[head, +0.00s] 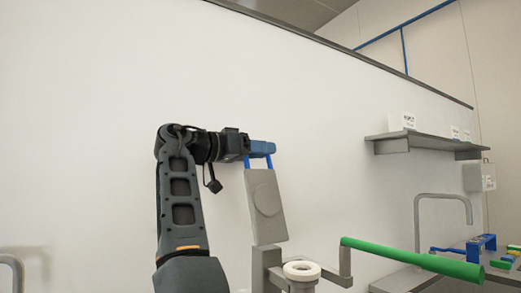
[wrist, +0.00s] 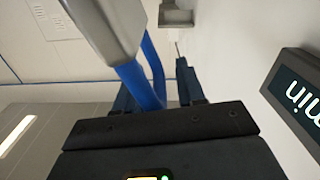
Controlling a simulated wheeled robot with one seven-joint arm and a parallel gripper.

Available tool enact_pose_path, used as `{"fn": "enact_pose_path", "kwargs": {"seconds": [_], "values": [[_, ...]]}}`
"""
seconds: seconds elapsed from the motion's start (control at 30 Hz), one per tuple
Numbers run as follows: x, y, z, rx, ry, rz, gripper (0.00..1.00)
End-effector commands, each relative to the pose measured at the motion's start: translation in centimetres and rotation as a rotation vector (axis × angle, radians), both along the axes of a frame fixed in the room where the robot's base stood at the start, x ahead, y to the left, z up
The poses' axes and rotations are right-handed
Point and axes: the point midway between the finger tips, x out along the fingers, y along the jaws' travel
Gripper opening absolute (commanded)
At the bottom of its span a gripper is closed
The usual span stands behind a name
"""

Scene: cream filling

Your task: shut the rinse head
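The rinse head appears to be the grey panel with a round disc (head: 265,200), raised and leaning slightly back above a grey stand (head: 265,258). In the wrist view, a grey part (wrist: 105,28), likely its upper end, is close by at upper left. The fingers (wrist: 140,75) show beside the grey part in the wrist view.
A white ring-shaped piece (head: 301,270) sits at the stand's front. A green bar (head: 410,258) sticks out to the right. A wall shelf (head: 425,144) and a tap (head: 445,197) are farther right. A dark display (wrist: 298,105) is at right in the wrist view.

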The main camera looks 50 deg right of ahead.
Motion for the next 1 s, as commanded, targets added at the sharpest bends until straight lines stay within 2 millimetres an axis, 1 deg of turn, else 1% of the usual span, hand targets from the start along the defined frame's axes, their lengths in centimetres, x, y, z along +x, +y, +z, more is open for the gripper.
{"fn": "enact_pose_path", "kwargs": {"seconds": [0.27,0.67,1.0], "values": [[-0.04,-0.17,-0.02,-0.001,0.0,0.0,0.39],[0.0,-0.15,-0.02,-0.001,0.0,0.001,0.01],[0.08,-0.13,-0.05,-0.001,0.001,0.003,0.0]]}}
